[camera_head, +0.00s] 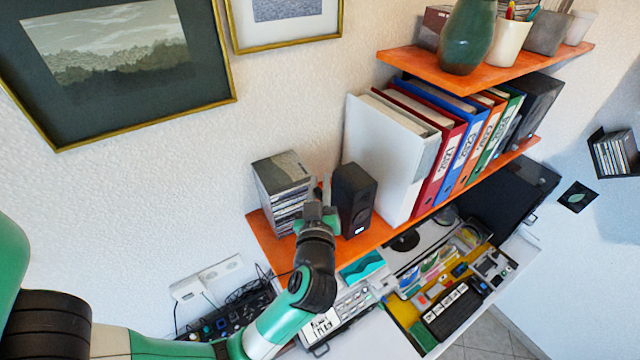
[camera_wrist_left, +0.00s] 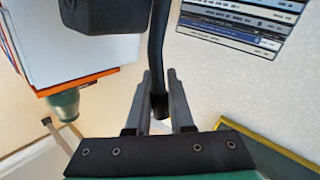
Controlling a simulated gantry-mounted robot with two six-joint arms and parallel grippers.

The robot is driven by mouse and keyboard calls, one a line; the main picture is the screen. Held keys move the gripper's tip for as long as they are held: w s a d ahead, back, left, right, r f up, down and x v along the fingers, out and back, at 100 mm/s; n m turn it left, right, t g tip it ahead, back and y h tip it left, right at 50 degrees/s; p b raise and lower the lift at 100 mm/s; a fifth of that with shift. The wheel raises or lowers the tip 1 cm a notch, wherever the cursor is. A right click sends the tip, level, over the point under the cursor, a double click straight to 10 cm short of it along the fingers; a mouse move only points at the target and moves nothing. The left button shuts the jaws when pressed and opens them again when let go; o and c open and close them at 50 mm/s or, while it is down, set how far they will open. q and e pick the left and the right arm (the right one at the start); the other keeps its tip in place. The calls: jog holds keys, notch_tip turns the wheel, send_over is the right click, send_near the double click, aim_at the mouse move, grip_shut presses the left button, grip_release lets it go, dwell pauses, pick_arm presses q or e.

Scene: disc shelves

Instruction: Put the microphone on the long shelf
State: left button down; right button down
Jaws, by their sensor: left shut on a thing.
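The long shelf (camera_head: 377,236) is the lower orange board on the wall. My left gripper (camera_head: 321,192) is over its left part, between the stack of disc cases and a black speaker. In the left wrist view its fingers (camera_wrist_left: 158,76) are shut on a thin, dark, slightly bent stem, seemingly the microphone (camera_wrist_left: 157,45). The stem's upper end runs out of that picture, and the microphone is not clearly visible in the head view. I cannot tell whether it touches the shelf. My right gripper is not in view.
Disc cases (camera_head: 283,190) stand left of the gripper and the black speaker (camera_head: 353,199) close on its right. A white binder (camera_head: 384,150) and several coloured binders fill the shelf further right. A shorter orange shelf (camera_head: 487,75) with a green vase (camera_head: 467,38) hangs above.

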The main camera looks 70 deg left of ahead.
pick_arm(q)
jog(key=c, duration=0.8)
grip_release()
jog(key=shift+f, duration=0.1)
jog(key=b+v, duration=0.1)
jog(key=v, duration=1.1)
jog(key=shift+r, duration=0.25)
jog(key=shift+s, duration=0.1)
